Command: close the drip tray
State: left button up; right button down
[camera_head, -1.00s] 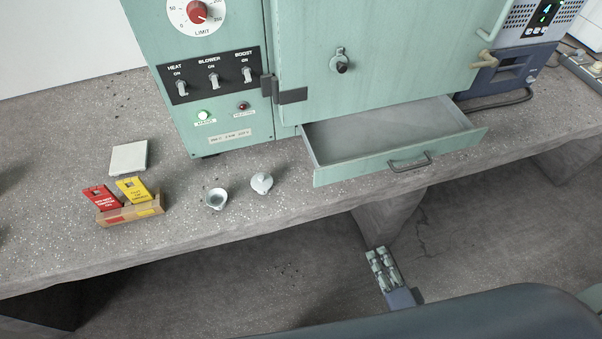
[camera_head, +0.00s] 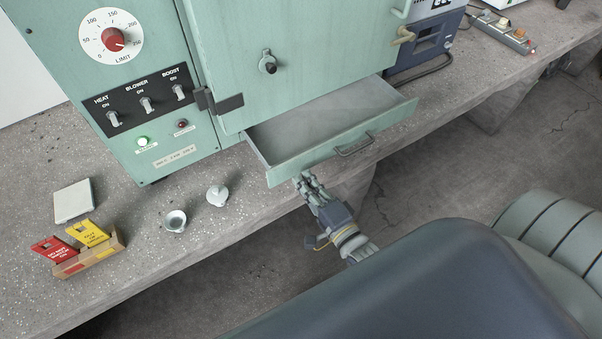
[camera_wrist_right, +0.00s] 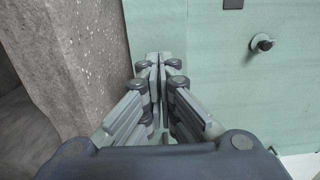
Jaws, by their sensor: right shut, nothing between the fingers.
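The drip tray (camera_head: 325,128) is a shallow pale green drawer at the bottom of the green oven. It stands pulled out over the bench, with a dark bar handle (camera_head: 355,147) on its front panel. My right gripper (camera_head: 305,177) is shut and empty. In the head view it is just in front of the tray's front panel, near its left end; I cannot tell whether it touches. In the right wrist view the shut fingertips (camera_wrist_right: 160,58) point toward a green surface, with the bench edge to their left. My left gripper is not in view.
The oven door (camera_head: 300,60) is above the tray. A small bowl (camera_head: 175,221) and a lidded white pot (camera_head: 217,195) stand on the bench left of the tray. Further left are a card box (camera_head: 92,252) and a white square tile (camera_head: 74,201). A blue-grey device (camera_head: 425,45) stands at right.

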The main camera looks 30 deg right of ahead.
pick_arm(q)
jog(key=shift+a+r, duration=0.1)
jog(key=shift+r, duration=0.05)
pick_arm(e)
jog(key=shift+w+a, duration=0.1)
jog(key=shift+w, duration=0.95)
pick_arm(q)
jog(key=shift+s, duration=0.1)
